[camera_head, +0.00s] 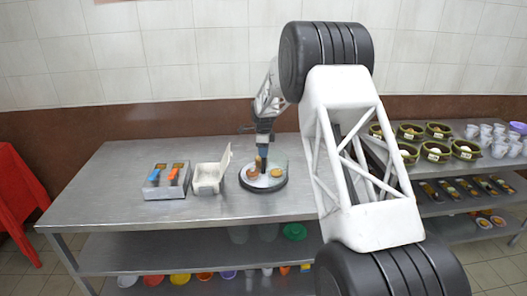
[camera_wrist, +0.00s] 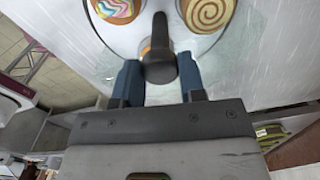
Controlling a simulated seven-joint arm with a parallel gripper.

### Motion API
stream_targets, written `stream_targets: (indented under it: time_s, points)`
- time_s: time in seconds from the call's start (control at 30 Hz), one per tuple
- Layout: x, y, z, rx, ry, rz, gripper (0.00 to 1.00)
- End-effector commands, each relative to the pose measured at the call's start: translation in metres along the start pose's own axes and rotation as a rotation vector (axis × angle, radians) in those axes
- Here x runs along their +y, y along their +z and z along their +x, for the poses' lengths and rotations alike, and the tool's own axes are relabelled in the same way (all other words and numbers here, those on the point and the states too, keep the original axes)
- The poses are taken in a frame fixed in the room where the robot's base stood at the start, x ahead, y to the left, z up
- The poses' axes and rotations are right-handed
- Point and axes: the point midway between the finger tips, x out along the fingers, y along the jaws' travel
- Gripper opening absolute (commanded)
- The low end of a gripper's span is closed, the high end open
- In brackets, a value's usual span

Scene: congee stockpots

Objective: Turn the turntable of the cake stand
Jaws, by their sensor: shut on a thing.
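The cake stand (camera_head: 245,184) is a low round stand with a dark base and a light turntable top, on the steel table. In the wrist view its pale turntable (camera_wrist: 205,47) carries a colourful swirled cake (camera_wrist: 117,8) and a brown spiral cake (camera_wrist: 208,12). A dark upright knob (camera_wrist: 160,66) stands between them, towards the near edge. My gripper (camera_head: 262,153) comes down from above onto the stand. In the wrist view its blue fingers stand on either side of the knob, and my gripper is shut on it. The exact contact is partly hidden.
A white open box (camera_head: 209,176) and a grey tray (camera_head: 164,190) with orange- and blue-handled items stand left of the stand. The table's left part is bare.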

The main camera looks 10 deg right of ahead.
Motion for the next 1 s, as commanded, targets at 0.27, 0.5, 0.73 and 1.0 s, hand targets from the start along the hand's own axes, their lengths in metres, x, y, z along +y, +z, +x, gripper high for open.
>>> stream_targets:
  time_s: [0.27,0.5,0.73,1.0]
  points:
    - [-0.0001,-0.0003,-0.0006,0.000,-0.001,0.138,0.00]
    - [-0.0003,-0.0002,-0.0009,0.000,-0.001,0.257,0.00]
    - [-0.0002,-0.0002,-0.0007,0.000,-0.001,0.372,0.00]
    - [-0.0002,-0.0003,-0.0006,0.000,-0.001,0.507,0.00]
